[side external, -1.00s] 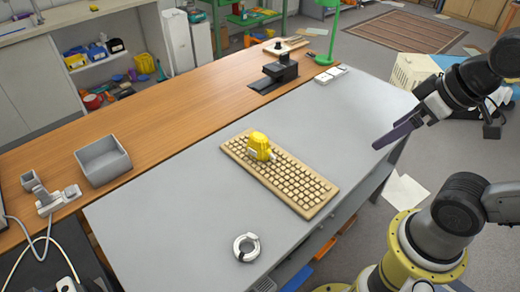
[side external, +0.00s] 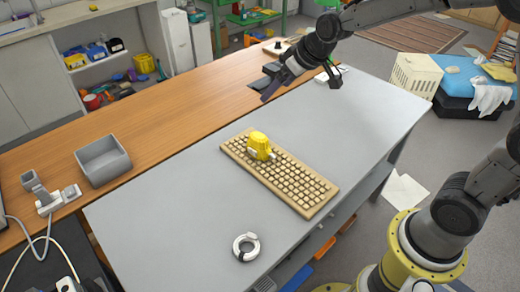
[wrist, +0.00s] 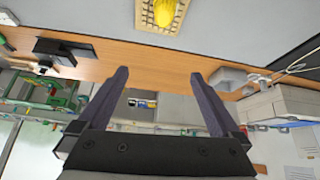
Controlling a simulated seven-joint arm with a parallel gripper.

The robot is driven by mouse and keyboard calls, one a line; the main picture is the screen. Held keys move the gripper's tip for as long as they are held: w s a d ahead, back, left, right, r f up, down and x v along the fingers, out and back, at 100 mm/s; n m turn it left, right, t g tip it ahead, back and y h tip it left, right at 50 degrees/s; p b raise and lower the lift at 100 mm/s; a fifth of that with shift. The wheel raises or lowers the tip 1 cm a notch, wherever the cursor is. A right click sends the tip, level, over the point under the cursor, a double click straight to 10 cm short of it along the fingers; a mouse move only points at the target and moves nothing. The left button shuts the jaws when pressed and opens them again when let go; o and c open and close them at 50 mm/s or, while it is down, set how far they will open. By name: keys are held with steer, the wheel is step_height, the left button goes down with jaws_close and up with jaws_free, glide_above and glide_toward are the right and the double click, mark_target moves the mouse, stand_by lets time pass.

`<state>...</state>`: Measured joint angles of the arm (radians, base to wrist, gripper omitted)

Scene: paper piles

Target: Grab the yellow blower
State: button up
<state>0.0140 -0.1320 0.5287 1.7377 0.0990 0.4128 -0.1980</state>
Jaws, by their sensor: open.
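The yellow blower (side external: 259,146) sits on the beige keyboard (side external: 292,184) in the middle of the grey table. In the wrist view the yellow blower (wrist: 167,10) shows at the top edge, partly cut off, on the keyboard (wrist: 146,22). My gripper (side external: 300,84) is above the back right of the table, well away from the blower and higher than it. In the wrist view my gripper (wrist: 157,78) has its two dark fingers spread wide with nothing between them.
A white ring-shaped object (side external: 246,247) lies near the table's front. A grey bin (side external: 104,161) stands on the wooden counter (side external: 160,134) at left. A dark device (side external: 272,72) is on the counter's far end, near my gripper. The grey table around the keyboard is largely clear.

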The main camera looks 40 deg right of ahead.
steer(key=g, duration=0.1)
glide_above(260, 147)
steer(key=s+d, duration=0.2)
steer(key=s, duration=0.1)
step_height(260, 147, down, 8)
steer(key=f, duration=0.1)
steer(key=shift+g, duration=0.7)
steer(key=x, duration=0.3)
steer(key=s+x, duration=0.1)
steer(key=x, duration=0.6)
steer(key=shift+s+d+f, duration=0.15)
steer(key=shift+s+f, duration=0.05)
steer(key=shift+f, duration=0.35)
steer(key=shift+x, duration=3)
jaws_close()
steer(key=shift+w+r, duration=0.1)
